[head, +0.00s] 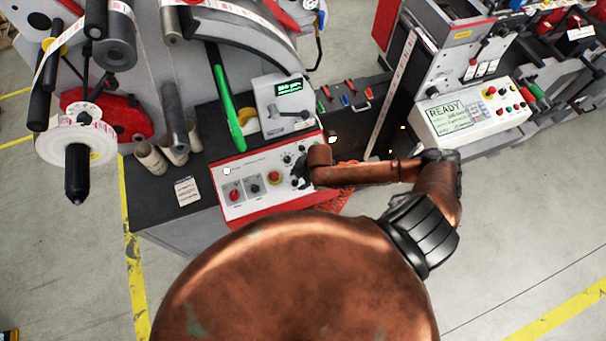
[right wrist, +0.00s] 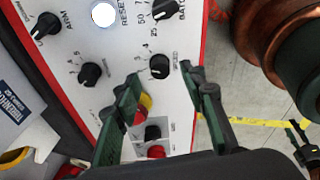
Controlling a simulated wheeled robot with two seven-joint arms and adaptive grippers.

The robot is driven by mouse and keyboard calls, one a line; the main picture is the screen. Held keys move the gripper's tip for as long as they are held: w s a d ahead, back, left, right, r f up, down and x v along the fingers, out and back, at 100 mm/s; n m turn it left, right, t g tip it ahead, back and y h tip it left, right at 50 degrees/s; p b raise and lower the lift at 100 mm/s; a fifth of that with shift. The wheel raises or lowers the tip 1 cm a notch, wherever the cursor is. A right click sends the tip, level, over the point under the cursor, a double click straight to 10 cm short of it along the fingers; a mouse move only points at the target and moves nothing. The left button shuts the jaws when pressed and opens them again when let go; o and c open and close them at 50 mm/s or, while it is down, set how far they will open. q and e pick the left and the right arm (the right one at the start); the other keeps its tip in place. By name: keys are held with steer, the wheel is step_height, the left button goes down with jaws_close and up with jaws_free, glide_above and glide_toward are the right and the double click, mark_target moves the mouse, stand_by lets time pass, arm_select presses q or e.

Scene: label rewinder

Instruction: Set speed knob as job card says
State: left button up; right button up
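The white control panel (head: 248,171) with a red edge carries several knobs and buttons. In the right wrist view, a black knob (right wrist: 159,66) marked SPEED has a pale pointer line; its setting is too small to read. My right gripper (right wrist: 160,76) is open, its two dark green fingers on either side of the speed knob's near side; I cannot tell whether they touch it. In the head view the right gripper (head: 301,172) is at the panel's right end. A small printed card (head: 187,191), probably the job card, lies on the dark bench; its text is unreadable.
Near the speed knob are another black knob (right wrist: 90,74), the batch knob (right wrist: 166,8), the white reset button (right wrist: 103,14) and a red-and-yellow button (right wrist: 143,107). A green display box (head: 283,100) stands behind the panel. Cardboard cores (head: 150,158) stand to the left.

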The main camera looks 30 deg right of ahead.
steer(key=v, duration=0.8)
steer(key=shift+d+r, duration=0.15)
steer(key=shift+r, duration=0.2)
steer(key=shift+s, duration=0.1)
